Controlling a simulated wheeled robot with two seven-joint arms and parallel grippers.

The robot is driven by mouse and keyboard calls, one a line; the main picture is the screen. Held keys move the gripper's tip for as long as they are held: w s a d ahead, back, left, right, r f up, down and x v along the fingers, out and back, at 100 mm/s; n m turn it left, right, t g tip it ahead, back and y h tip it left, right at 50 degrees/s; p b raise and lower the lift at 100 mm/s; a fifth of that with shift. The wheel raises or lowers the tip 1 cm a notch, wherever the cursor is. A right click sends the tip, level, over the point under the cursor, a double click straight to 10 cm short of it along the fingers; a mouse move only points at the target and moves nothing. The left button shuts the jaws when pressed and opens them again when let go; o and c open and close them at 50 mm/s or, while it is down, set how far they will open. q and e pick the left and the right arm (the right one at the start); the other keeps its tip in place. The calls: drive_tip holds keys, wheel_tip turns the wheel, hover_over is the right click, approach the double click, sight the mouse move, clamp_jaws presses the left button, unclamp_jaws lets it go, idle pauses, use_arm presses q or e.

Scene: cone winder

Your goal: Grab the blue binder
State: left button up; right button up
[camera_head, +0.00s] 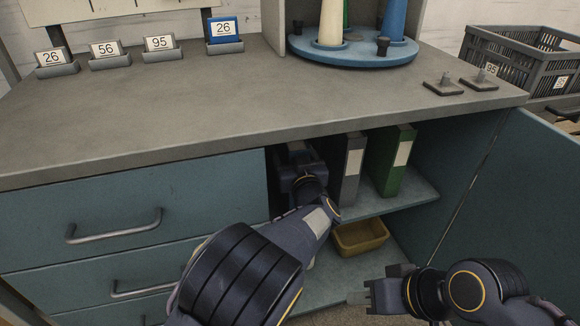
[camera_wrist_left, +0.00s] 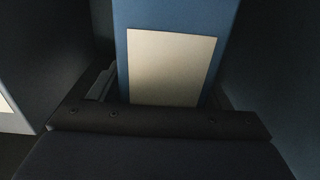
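The blue binder (camera_wrist_left: 172,62) stands upright in the left wrist view, its spine with a blank pale label facing the camera. In the head view it is largely hidden behind my left gripper (camera_head: 297,160), which reaches into the open cupboard at the left end of the upper shelf. The wrist view shows the binder straight ahead of the left hand, close in front of it, with dark finger parts low at its sides. Whether they touch it is too dark to tell. My right gripper (camera_head: 364,291) is empty, with its fingers apart, low in front of the cupboard.
A grey binder (camera_head: 350,168) and a green binder (camera_head: 390,160) stand right of the left gripper on the shelf (camera_head: 400,198). A yellow bin (camera_head: 361,238) sits below. The cupboard door (camera_head: 530,210) stands open at right. The worktop (camera_head: 200,105) overhangs the opening.

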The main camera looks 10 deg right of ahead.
use_arm(q)
clamp_jaws()
drive_tip(key=shift+r, duration=0.1)
idle(0.4)
